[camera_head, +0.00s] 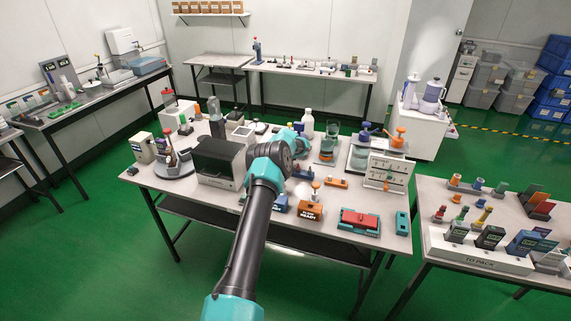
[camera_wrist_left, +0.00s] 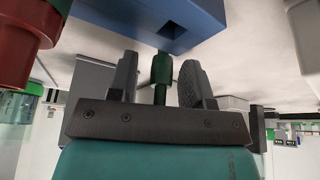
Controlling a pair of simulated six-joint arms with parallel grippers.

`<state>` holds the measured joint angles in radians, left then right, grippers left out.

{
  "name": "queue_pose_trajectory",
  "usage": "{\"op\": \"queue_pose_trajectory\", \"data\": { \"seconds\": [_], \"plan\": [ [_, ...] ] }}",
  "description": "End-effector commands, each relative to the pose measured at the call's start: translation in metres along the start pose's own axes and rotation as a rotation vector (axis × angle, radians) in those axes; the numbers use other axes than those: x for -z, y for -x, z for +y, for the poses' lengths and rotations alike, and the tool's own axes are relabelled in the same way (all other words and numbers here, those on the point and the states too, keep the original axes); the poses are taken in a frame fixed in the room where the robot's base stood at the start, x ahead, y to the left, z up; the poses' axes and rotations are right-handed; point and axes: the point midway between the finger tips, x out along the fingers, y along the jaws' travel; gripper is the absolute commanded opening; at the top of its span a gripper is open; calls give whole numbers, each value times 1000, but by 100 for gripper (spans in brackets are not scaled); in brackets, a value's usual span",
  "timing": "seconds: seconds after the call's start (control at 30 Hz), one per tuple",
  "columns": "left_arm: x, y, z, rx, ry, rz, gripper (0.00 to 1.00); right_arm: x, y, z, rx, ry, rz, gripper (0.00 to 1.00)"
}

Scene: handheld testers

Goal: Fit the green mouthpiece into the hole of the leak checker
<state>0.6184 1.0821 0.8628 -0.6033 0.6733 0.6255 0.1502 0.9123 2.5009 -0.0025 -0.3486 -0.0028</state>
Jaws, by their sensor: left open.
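In the left wrist view my left gripper (camera_wrist_left: 160,72) is open. A small dark green mouthpiece (camera_wrist_left: 162,70) stands between its two fingers, with a visible gap on each side. A blue block (camera_wrist_left: 130,15) with a dark square hole (camera_wrist_left: 173,32), apparently the leak checker, lies just beyond the fingertips. The mouthpiece's far end is near the block's edge, to the left of and below the hole in the picture; I cannot tell whether they touch. In the head view my left arm reaches over the middle table, hiding the mouthpiece and most of the gripper. My right gripper is not in view.
The middle table (camera_head: 150,181) is crowded. A dark box (camera_head: 218,161), an orange block (camera_head: 311,210), a white panel (camera_head: 388,174) and a red-topped device (camera_head: 360,220) stand around my arm. A red cylinder (camera_wrist_left: 20,40) is close at the left in the wrist view.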

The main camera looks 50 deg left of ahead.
Motion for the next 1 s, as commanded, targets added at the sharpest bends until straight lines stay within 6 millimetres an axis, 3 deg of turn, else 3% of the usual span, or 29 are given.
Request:
{"op": "queue_pose_trajectory", "data": {
  "seconds": [0.3, 0.77, 1.0],
  "plan": [
    [0, 0, 0, 0, 0, 0, 45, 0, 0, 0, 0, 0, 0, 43],
    [0, 0, 0, 0, 0, 0, 0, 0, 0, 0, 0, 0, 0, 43],
    [0, 0, 0, 0, 0, 0, 0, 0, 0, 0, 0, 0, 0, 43]
  ]
}}
